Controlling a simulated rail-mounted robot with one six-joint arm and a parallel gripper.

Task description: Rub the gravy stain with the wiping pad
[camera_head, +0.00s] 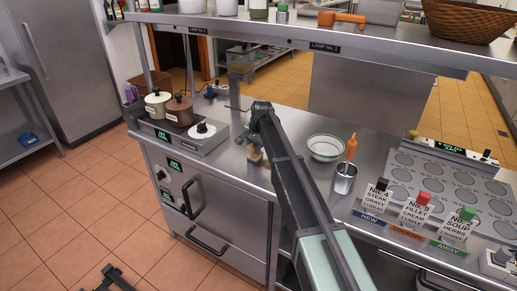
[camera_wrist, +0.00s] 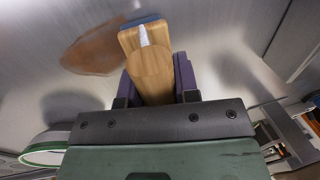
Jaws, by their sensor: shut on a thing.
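The wiping pad (camera_wrist: 147,34) has a wooden body and handle and a blue edge at its far end. My gripper (camera_wrist: 157,82) is shut on its wooden handle, with the purple fingers on either side. The gravy stain (camera_wrist: 95,52) is a brown smear on the steel counter, just left of the pad in the wrist view. I cannot tell whether the pad touches the counter. In the head view my gripper (camera_head: 254,142) is over the counter with the pad (camera_head: 256,158) below it; I cannot make out the stain there.
A white bowl (camera_head: 326,148), an orange bottle (camera_head: 351,147) and a metal cup (camera_head: 344,178) stand right of my arm. Left are two lidded pots (camera_head: 179,111) on a warmer. An overhead shelf (camera_head: 300,34) spans the back. Labelled shakers (camera_head: 416,208) stand at the front right.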

